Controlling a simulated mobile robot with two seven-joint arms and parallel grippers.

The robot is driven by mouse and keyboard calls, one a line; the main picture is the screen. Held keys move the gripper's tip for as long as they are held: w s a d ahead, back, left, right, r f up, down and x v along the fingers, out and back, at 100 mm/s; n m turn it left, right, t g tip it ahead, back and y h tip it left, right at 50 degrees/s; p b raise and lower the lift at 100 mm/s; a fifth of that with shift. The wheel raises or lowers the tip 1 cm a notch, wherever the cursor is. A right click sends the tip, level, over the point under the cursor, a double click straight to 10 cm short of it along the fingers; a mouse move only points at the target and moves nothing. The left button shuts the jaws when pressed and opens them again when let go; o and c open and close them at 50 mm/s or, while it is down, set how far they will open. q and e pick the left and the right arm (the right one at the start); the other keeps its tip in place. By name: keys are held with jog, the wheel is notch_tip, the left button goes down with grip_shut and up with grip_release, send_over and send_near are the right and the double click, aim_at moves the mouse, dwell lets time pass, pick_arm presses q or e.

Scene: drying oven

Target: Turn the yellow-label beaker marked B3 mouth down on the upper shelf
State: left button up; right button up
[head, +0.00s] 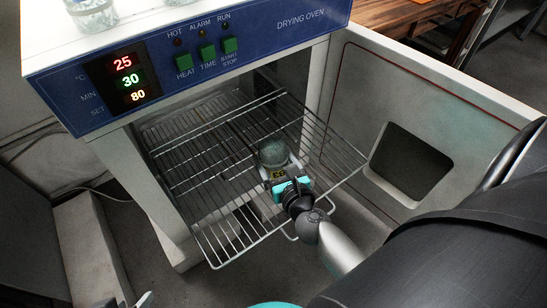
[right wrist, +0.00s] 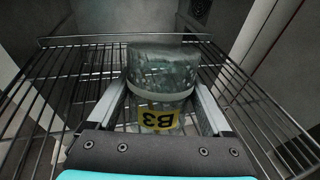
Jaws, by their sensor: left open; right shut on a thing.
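The clear glass beaker with the yellow B3 label (head: 274,153) is over the front half of the wire shelf (head: 215,245), which sticks out of the oven. The B3 lettering reads upside down, and the rounded end of the beaker is uppermost. My right gripper (head: 282,176) is shut on the beaker (right wrist: 160,85), with one finger on each side in the right wrist view (right wrist: 162,112). I cannot tell whether the rim touches the wires. My left gripper (head: 143,300) is open and only its tip shows at the bottom edge.
The drying oven's blue panel (head: 260,35) overhangs the shelf and shows 25, 30 and 80. The open door (head: 440,115) with a dark window stands at the right. Glassware (head: 92,12) stands on the oven top. The shelf around the beaker is bare.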

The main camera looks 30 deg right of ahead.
aim_at(279, 170)
pick_arm(q)
jog(key=shift+f+b, duration=0.3)
jog(key=shift+f, duration=0.05)
pick_arm(e)
jog(key=shift+f, duration=0.35)
jog(key=o, duration=1.2)
jog(key=shift+s, duration=0.35)
jog(key=v, duration=0.4)
jog(key=shift+s, duration=0.15)
jog(key=b+v, duration=0.2)
jog(key=v, duration=0.5)
jog(key=shift+s+a, duration=0.1)
jog(key=shift+a, duration=0.05)
pick_arm(q)
jog(key=w+d+r+t+h+b, duration=0.1)
jog(key=w+d+t+h, duration=0.2)
jog(key=d+t, duration=0.3)
jog(key=shift+w+d+h, duration=0.3)
jog(key=shift+w+d, duration=0.5)
jog(key=shift+w, duration=0.1)
pick_arm(e)
jog(key=shift+v, duration=1.55)
